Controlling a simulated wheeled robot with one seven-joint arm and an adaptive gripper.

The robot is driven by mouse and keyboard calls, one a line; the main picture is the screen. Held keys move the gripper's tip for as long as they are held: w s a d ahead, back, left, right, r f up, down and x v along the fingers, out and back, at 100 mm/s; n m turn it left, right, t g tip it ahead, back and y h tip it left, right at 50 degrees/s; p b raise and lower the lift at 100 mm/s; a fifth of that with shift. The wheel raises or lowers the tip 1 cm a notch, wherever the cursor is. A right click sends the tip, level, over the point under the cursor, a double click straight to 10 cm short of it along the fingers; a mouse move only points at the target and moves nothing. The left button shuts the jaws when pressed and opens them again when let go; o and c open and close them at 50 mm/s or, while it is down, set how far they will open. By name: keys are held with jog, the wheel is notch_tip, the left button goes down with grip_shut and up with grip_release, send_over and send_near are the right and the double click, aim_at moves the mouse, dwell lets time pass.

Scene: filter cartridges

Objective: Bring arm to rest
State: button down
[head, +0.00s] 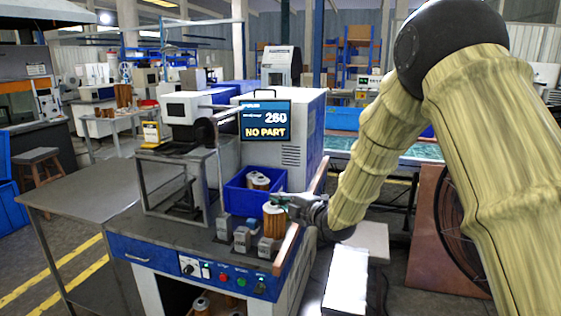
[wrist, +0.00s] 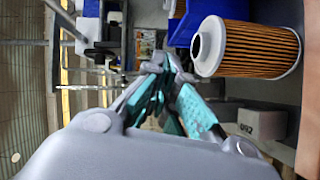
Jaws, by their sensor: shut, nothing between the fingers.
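My gripper (head: 283,200) is at the end of my yellow-sleeved arm, over the right side of the machine bench. Its teal-padded fingers (wrist: 166,85) are shut with nothing between them in the wrist view. An orange pleated filter cartridge with white end caps (head: 274,222) stands upright on the bench beside the fingertips in the head view. It also shows in the wrist view (wrist: 258,48), to the right of the fingers and apart from them. More cartridges (head: 258,181) sit in the blue bin (head: 236,200) behind.
Small grey blocks (head: 242,240) stand along the bench front, one marked with a number in the wrist view (wrist: 262,122). A wooden rail (head: 291,240) edges the bench's right side. A screen (head: 265,120) reads "NO PART". A grey table (head: 85,190) at left is clear.

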jog(key=s+d+f+m+g+h+p, duration=0.1)
jog(key=s+d+f+m+g+h, duration=0.1)
jog(key=s+d+f+m, duration=0.65)
jog(key=s+f+m+g+h+p, duration=0.1)
jog(key=s+f+h, duration=0.35)
jog(key=f, duration=0.95)
jog(key=s+d+f+m+g+h+p, duration=0.15)
jog(key=s+d+f+m, duration=0.3)
jog(key=s+f, duration=0.5)
jog(key=s+d+f+m+g+h, duration=0.1)
jog(key=s+d+f+m+g, duration=0.1)
jog(key=s, duration=1)
jog(key=s+d+f+m+g+h+p, duration=0.1)
jog(key=s+d+f+m+g, duration=0.2)
jog(key=s+f, duration=0.3)
jog(key=s+d+f+m+g+h, duration=0.1)
jog(key=s+d+f+m+g, duration=0.2)
jog(key=s, duration=1.4)
jog(key=shift+s+d+f+m, duration=0.35)
jog(key=shift+d+f+m, duration=0.5)
jog(key=shift+m, duration=0.25)
